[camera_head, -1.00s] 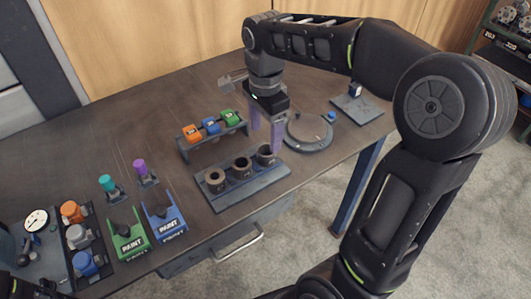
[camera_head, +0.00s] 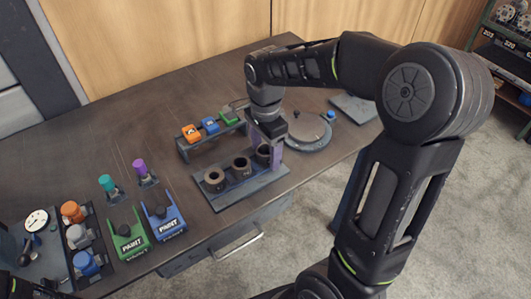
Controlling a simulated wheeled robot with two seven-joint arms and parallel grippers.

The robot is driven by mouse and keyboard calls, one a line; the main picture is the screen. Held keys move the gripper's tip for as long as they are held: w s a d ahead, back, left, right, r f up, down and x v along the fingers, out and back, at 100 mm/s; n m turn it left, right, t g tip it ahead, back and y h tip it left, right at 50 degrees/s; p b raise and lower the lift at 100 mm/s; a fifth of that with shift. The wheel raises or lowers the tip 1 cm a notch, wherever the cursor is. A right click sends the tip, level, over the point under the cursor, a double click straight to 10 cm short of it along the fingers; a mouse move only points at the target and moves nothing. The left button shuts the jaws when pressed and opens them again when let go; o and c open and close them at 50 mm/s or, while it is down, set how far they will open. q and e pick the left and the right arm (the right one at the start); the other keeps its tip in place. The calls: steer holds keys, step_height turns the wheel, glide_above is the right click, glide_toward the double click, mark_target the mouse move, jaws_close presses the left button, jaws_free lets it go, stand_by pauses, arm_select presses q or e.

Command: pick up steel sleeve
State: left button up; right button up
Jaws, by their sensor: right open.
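Three short hollow cylinders stand upright in a dark grey rack on the table: a left one (camera_head: 215,180), a middle one (camera_head: 241,167) and a right one (camera_head: 263,153). I cannot tell from their looks which is the steel sleeve. The rack (camera_head: 225,196) is near the table's front edge. My right gripper (camera_head: 266,152) points down at the right cylinder, its purplish fingers open. One finger shows at the cylinder's right side; the other is partly hidden, so contact cannot be told.
Behind stands a rack with an orange (camera_head: 191,133), a blue (camera_head: 210,126) and a green block (camera_head: 229,118). A round grey disc (camera_head: 307,133) lies close on the right. Green (camera_head: 129,240) and blue paint holders (camera_head: 164,221) stand left. The table's back left is clear.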

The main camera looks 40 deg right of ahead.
steer(key=shift+c, duration=0.6)
jaws_close()
stand_by(0.5)
